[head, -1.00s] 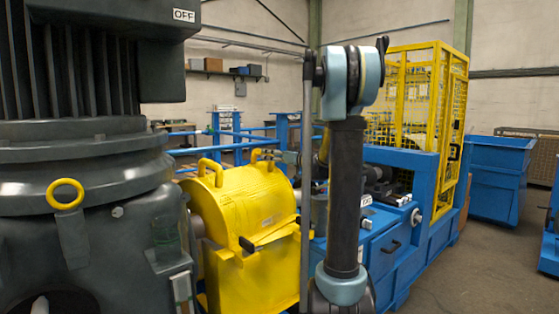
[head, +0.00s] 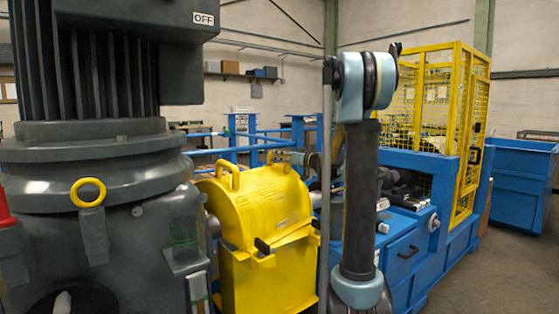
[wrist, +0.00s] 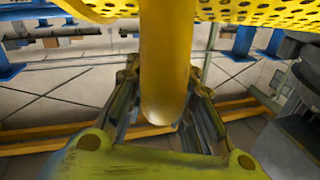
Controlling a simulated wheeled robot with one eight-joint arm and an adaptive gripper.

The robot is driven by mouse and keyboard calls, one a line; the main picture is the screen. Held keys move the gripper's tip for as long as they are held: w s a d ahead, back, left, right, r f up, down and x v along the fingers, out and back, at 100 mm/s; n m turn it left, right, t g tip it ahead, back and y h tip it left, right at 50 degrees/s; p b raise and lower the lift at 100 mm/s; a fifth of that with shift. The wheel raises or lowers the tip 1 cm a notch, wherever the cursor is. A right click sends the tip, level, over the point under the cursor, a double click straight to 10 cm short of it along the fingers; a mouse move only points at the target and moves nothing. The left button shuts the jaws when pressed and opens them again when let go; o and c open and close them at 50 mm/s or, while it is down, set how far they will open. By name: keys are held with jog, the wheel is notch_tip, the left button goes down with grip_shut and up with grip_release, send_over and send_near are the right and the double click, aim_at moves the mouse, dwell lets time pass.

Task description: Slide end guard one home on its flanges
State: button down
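A yellow curved guard with two loop handles (head: 262,207) sits over a yellow box-shaped lower part (head: 270,275) in the head view. I take it to be end guard one. My gripper (head: 292,157) is at its farther handle, partly hidden behind my arm. In the wrist view a thick yellow handle bar (wrist: 165,60) runs down between the two fingers of my gripper (wrist: 162,88), which close in on both its sides. Perforated yellow metal (wrist: 235,10) crosses the top of that view. The flanges and the seating of the guard cannot be made out.
A large dark motor housing (head: 95,150) with a yellow lifting eye stands close at left. A blue machine bed (head: 410,245) and a yellow mesh cage (head: 440,120) are at right. A blue bin (head: 525,180) stands beyond. Open floor shows at lower right.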

jog(key=shift+v, duration=1.35)
jog(key=shift+s+a+f, duration=0.1)
jog(key=shift+s, duration=0.05)
jog(key=c, duration=1.2)
grip_release()
